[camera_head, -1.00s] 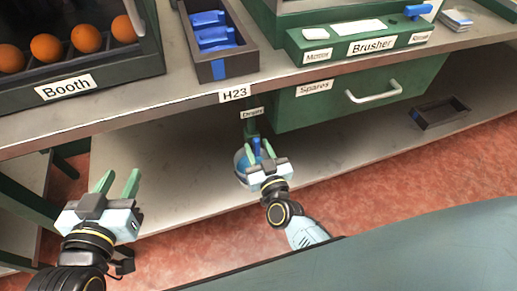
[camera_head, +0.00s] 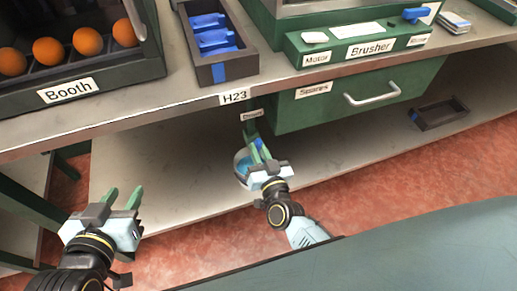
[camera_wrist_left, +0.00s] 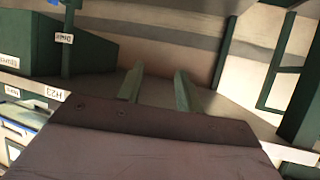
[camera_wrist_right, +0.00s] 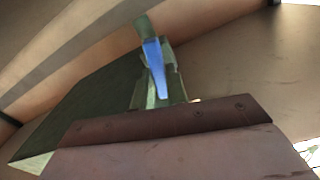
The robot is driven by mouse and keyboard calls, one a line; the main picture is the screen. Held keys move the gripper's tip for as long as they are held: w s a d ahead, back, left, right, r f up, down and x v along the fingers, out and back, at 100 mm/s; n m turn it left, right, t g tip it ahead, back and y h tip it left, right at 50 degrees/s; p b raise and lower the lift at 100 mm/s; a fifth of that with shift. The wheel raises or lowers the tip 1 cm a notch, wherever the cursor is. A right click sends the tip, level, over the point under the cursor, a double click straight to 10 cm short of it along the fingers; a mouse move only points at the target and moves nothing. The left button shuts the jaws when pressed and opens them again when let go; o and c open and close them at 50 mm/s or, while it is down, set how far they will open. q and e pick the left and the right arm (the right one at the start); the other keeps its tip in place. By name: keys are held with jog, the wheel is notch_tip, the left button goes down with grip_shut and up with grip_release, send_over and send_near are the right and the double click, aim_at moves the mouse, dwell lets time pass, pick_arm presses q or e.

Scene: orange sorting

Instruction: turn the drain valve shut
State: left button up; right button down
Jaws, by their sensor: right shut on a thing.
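The drain valve's blue handle (camera_wrist_right: 154,68) shows in the right wrist view, between the green fingers of my right gripper (camera_wrist_right: 157,88). The fingers are shut on it. In the head view my right gripper (camera_head: 260,152) is below the Drain label (camera_head: 251,115), and the handle is mostly hidden by the fingers. A green pipe (camera_wrist_right: 143,27) runs on from the handle in the right wrist view. My left gripper (camera_head: 122,200) is open and empty at the lower left of the head view; its parted fingers also show in the left wrist view (camera_wrist_left: 158,90).
A round bowl with blue inside (camera_head: 241,164) stands on the lower shelf (camera_head: 160,160), partly behind my right gripper. The green Spares drawer (camera_head: 310,110) is just right of the valve. The counter edge (camera_head: 180,110) runs above. A dark tray (camera_head: 425,122) lies at the right.

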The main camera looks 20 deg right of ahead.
jog(key=shift+m, duration=0.9)
jog(key=shift+d+m, duration=0.1)
jog(key=shift+m, duration=0.8)
jog(key=shift+m+p, duration=0.3)
jog(key=shift+m, duration=0.7)
jog(key=m, duration=0.2)
jog(key=shift+d+f+m, duration=0.1)
jog(key=shift+f+m, duration=0.05)
jog(key=shift+m, duration=0.15)
pick_arm(q)
jog(key=shift+w+d+r+t+h+b, duration=0.25)
jog(key=shift+w+r+t+b, duration=0.15)
jog(key=shift+r+t, duration=0.25)
jog(key=shift+w+d+r+t+h+b, duration=0.15)
jog(key=shift+w+d+r+t+b, duration=0.2)
jog(key=shift+r, duration=0.4)
pick_arm(e)
jog(key=shift+f+m, duration=0.2)
jog(key=shift+m, duration=3.4)
pick_arm(q)
jog(key=shift+s+a, duration=0.1)
